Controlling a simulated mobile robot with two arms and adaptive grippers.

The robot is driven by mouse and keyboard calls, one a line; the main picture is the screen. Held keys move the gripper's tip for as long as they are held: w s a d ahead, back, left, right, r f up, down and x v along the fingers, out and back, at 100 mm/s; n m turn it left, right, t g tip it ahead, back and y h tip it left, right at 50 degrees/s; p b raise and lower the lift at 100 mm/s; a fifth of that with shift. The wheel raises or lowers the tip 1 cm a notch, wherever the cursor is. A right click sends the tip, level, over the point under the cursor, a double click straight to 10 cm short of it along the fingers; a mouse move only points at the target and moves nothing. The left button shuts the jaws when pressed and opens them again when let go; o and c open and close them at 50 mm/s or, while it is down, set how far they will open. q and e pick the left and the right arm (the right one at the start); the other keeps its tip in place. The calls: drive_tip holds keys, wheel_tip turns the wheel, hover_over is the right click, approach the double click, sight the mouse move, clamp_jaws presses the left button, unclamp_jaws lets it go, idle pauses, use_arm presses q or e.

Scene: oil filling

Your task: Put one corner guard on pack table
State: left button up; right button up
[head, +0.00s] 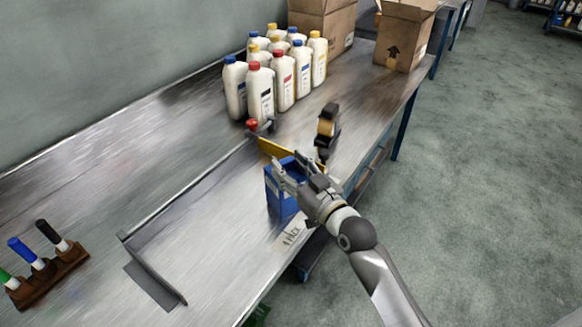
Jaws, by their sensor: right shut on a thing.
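My right gripper (279,172) reaches in from the lower right over the table's near side. Its fingers are shut at the top of a blue open box (280,203). A yellow angled strip, which looks like a corner guard (272,149), shows at the fingertips and behind the box; the fingers appear shut on it. Its lower part is hidden by the box and gripper. The metal-topped pack table (215,225) carries the box, and a "4 PACK" label (292,235) lies beside it. My left gripper is not in view.
Several white bottles (284,80) and cardboard boxes (405,40) stand at the back. A black tape dispenser (327,130) is right of the strip. A low metal rail (190,190) crosses the table. A marker holder (48,275) is at lower left. The tabletop's middle is clear.

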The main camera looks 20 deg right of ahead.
drive_tip(key=shift+f, duration=0.1)
drive_tip(key=o, duration=1.4)
drive_tip(key=shift+c, duration=0.2)
drive_tip(key=b+v, duration=0.1)
drive_tip(key=v, duration=1.1)
